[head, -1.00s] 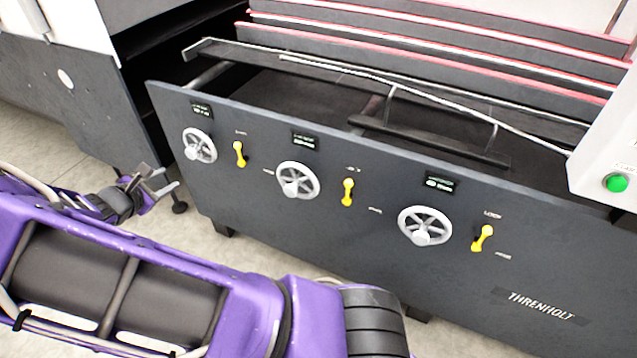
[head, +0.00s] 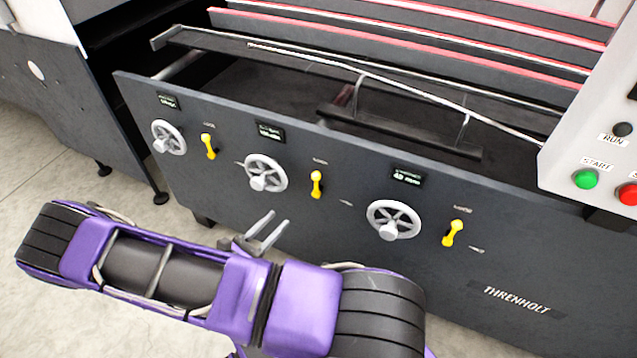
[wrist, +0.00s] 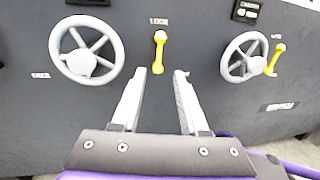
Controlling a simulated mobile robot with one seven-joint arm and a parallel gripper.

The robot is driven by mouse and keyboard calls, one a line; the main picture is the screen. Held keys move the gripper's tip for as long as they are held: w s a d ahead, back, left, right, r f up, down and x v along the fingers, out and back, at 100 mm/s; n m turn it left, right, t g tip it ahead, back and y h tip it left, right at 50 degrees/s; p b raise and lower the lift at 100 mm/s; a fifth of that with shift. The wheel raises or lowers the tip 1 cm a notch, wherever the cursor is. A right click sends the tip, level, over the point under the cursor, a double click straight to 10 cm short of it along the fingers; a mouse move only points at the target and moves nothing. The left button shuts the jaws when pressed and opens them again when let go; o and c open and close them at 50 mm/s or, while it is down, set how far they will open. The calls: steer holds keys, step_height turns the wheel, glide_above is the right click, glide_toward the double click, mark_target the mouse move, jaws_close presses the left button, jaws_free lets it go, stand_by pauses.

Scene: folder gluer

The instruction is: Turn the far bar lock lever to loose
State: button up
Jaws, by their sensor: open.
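Three yellow lock levers stand on the dark front panel: a left lever (head: 208,146), a middle lever (head: 316,184) and a right lever (head: 453,233). I cannot tell from labels which one is the far bar's. My gripper (head: 279,218) is open and empty, in front of the panel, below the middle handwheel. In the wrist view a lever, apparently the middle one (wrist: 160,52), stands about upright under a LOCK label, ahead of the spread fingers (wrist: 160,76) and apart from them. Another lever (wrist: 274,60) shows at right, somewhat tilted.
Silver handwheels sit left of the levers: left (head: 169,137), middle (head: 265,174) and right (head: 394,220). Small displays are above them. A control box with a green START button (head: 586,179) and a red button (head: 628,195) stands at right. Open floor lies at lower left.

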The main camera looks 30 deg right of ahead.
mark_target(313, 195)
steer(key=x, duration=1.6)
steer(key=shift+w+d, duration=0.1)
steer(key=shift+d, duration=0.05)
jaws_close()
steer(key=shift+r, duration=0.15)
stand_by(0.5)
